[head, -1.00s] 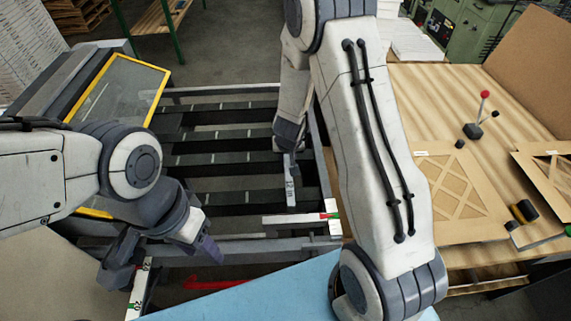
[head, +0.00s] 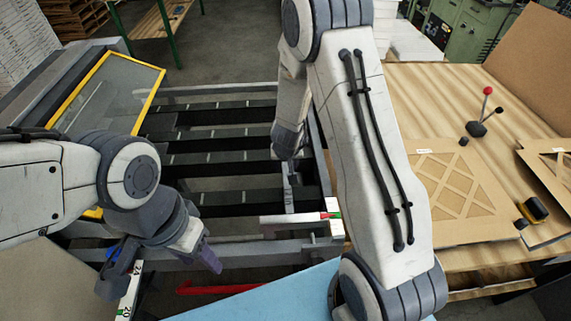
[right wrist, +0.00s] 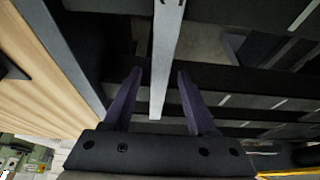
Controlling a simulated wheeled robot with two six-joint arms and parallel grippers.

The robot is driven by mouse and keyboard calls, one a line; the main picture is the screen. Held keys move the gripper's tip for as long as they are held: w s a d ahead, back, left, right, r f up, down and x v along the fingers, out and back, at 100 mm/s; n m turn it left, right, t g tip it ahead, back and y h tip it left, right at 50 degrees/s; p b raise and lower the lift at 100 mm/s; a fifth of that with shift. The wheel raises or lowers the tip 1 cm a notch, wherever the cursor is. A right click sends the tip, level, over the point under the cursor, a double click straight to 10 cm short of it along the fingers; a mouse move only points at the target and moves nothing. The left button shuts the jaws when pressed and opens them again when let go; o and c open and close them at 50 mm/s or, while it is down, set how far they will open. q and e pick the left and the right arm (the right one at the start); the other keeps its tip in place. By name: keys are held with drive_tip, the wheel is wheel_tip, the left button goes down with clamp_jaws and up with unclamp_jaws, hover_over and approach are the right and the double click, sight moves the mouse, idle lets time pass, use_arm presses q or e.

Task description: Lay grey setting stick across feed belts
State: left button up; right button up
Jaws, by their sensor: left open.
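The grey setting stick (head: 289,192) runs front to back over the black feed belts (head: 225,169), crossing them at right angles. In the right wrist view the stick (right wrist: 166,60) passes between the fingers of my right gripper (right wrist: 158,85), with a gap on each side. That gripper is open around the stick; in the head view it (head: 288,150) is mostly hidden by its arm. Whether the stick touches every belt I cannot tell. My left gripper (head: 160,274) is open and empty at the front left, near a white stick (head: 128,297) with a green mark.
A pale stick with a red and green end (head: 297,218) lies along the front frame. A yellow-edged panel (head: 118,88) stands at the left. The wooden table (head: 430,95) at the right bears cardboard filters (head: 455,180) and a red-knobbed lever (head: 477,129). A blue surface (head: 270,297) is in front.

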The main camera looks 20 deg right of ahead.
drive_tip(key=shift+r, duration=0.3)
drive_tip(key=p+v, duration=0.7)
drive_tip(key=v, duration=0.5)
drive_tip(key=s+a+r+n+g+y, duration=0.1)
drive_tip(key=s+a+r+n+y, duration=0.15)
drive_tip(key=s+a+r, duration=0.4)
drive_tip(key=s+a+r+n+y, duration=0.2)
drive_tip(key=a+r+n, duration=0.1)
drive_tip(key=a, duration=0.6)
drive_tip(key=s+d+r+n+g+h, duration=0.1)
drive_tip(key=s+r+n, duration=0.4)
drive_tip(key=s, duration=1.1)
drive_tip(key=shift+s+r+g+h, duration=0.3)
drive_tip(key=shift+g+h, duration=0.35)
drive_tip(key=shift+g, duration=0.45)
